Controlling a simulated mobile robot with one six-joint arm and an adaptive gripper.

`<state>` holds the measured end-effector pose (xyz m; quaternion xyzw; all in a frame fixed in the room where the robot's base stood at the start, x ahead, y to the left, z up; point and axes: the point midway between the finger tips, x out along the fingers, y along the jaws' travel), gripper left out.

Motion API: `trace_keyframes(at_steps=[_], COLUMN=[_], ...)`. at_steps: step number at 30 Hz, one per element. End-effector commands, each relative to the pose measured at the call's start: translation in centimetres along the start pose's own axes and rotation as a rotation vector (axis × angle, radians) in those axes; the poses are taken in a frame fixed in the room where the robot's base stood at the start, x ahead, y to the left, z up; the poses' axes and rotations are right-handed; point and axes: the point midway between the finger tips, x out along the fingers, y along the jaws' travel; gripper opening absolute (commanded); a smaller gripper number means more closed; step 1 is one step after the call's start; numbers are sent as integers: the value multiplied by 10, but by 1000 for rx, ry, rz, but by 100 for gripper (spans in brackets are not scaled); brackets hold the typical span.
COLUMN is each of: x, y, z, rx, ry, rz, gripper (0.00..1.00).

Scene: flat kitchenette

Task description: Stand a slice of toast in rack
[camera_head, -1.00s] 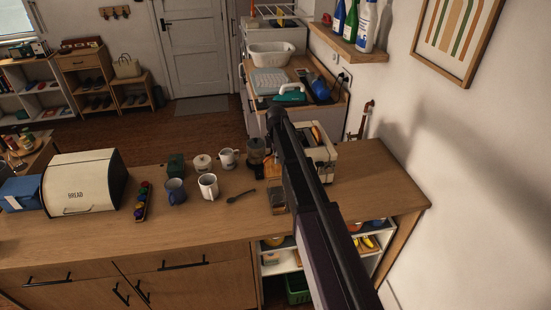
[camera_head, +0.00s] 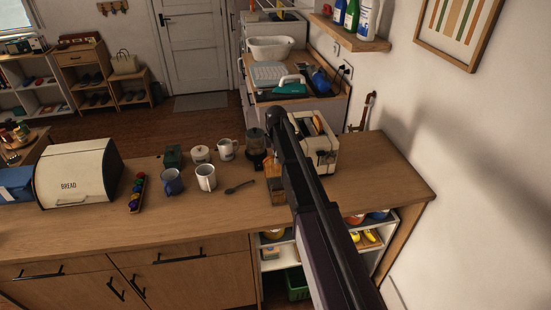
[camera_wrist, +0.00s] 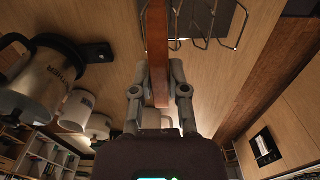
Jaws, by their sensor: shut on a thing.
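My gripper (camera_wrist: 160,78) is shut on a brown slice of toast (camera_wrist: 155,45), seen edge-on between the fingers in the wrist view. The wire rack (camera_wrist: 208,28), with thin metal loops over a dark base, is at the top of the wrist view, just right of the slice. I cannot tell whether the slice is between the loops or touching them. In the head view a brown patch of the slice (camera_head: 275,186) shows left of my arm, over the rack's place.
A cream toaster (camera_head: 322,158) with bread in its top stands right of my arm. The bread bin (camera_head: 75,175) is farther left. Front counter space is clear.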

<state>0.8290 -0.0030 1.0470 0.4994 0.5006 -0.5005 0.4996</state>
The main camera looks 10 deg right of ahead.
Motion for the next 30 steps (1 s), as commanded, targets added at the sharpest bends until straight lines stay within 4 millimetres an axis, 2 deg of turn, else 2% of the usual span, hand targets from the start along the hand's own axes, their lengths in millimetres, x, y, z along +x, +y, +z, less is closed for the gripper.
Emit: trace_keyframes(at_steps=[9, 23, 24, 27, 30], x=[14, 15, 15, 15, 15], y=[0, 0, 0, 0, 0], z=[0, -1, -1, -1, -1], rx=[0, -1, -1, -1, -1], ry=[0, 0, 0, 0, 0], rz=[0, 0, 0, 0, 0], gripper=[0, 0, 32, 60, 60])
